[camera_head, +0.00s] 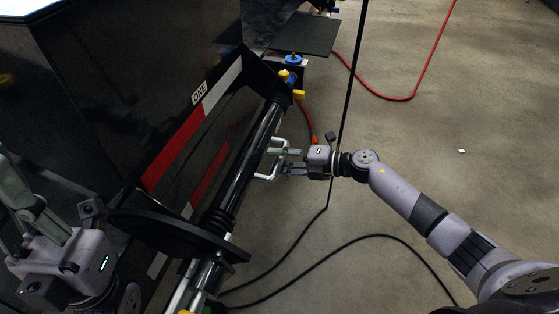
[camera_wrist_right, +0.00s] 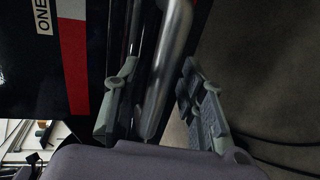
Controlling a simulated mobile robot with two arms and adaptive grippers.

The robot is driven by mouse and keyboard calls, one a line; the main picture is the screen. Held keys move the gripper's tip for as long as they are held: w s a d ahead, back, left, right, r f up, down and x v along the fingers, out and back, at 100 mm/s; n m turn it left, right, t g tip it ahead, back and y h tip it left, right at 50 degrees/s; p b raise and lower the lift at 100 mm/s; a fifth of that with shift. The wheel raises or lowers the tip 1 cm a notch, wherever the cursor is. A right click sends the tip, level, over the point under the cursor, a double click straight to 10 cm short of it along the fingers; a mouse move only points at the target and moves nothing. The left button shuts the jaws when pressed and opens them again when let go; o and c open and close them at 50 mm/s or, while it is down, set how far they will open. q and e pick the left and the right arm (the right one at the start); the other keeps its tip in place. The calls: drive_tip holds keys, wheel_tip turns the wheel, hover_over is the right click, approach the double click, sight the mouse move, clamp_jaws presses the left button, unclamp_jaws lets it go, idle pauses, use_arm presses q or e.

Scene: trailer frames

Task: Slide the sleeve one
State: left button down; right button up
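A long black sleeve (camera_head: 247,158) lies along the side of the dark trailer frame, beside the label ONE (camera_head: 199,93). A pale U-shaped handle (camera_head: 263,178) sticks out from its side. My right gripper (camera_head: 281,160) is at this handle. In the right wrist view, its fingers (camera_wrist_right: 162,100) are spread, with a silver bar (camera_wrist_right: 165,75) running between them. Clear gaps show, so the gripper is open and not clamped on the bar. My left gripper (camera_head: 38,208) is at the lower left, beside the frame; its fingertips are not clear.
A black round disc (camera_head: 178,229) sits around the lower end of the tube. Yellow and blue fittings (camera_head: 293,60) are at its far end. A red hose (camera_head: 400,98) and black cables (camera_head: 345,240) lie on the concrete floor. The floor to the right is mostly free.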

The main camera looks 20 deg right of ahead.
drive_tip(key=shift+c, duration=0.4)
clamp_jaws()
idle(0.5)
